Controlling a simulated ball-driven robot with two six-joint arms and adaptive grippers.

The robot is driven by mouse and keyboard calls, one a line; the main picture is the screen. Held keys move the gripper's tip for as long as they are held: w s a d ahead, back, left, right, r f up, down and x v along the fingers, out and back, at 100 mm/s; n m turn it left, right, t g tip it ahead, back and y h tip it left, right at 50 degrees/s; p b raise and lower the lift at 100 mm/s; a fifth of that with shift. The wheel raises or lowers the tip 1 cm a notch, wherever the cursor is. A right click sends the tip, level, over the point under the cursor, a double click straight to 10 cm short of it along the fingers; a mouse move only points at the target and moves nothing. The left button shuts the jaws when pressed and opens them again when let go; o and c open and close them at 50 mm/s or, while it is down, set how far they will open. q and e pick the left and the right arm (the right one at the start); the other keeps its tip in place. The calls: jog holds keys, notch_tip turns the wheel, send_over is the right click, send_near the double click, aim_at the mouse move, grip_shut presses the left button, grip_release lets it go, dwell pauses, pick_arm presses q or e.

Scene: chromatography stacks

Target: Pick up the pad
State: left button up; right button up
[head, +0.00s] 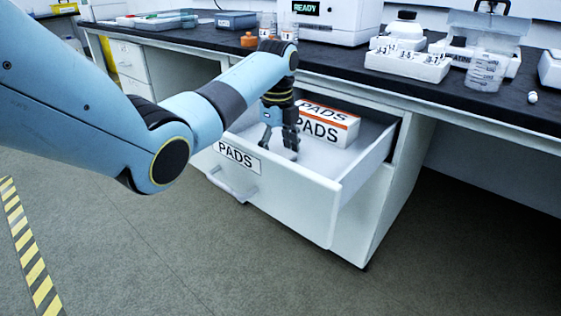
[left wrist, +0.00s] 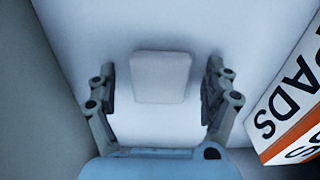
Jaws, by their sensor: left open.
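The pad (left wrist: 160,77) is a pale, rounded square lying on the floor of the open drawer, seen in the left wrist view. It lies between the two open fingers of my left gripper (left wrist: 158,88), with a gap on each side. In the head view my left gripper (head: 279,147) reaches down into the drawer (head: 290,205), which is labelled PADS. The gripper is left of the pads box in the drawer, and the pad is not clearly visible there. My right gripper is not in view.
A white and orange PADS box (head: 325,126) stands in the drawer close to the gripper; it also shows in the left wrist view (left wrist: 290,100). The drawer walls surround the gripper. The dark bench top (head: 340,68) overhangs behind, carrying bottles and racks.

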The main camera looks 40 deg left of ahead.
pick_arm(q)
jog(key=c, duration=0.9)
jog(key=shift+r, duration=0.15)
jog(key=shift+c, duration=0.2)
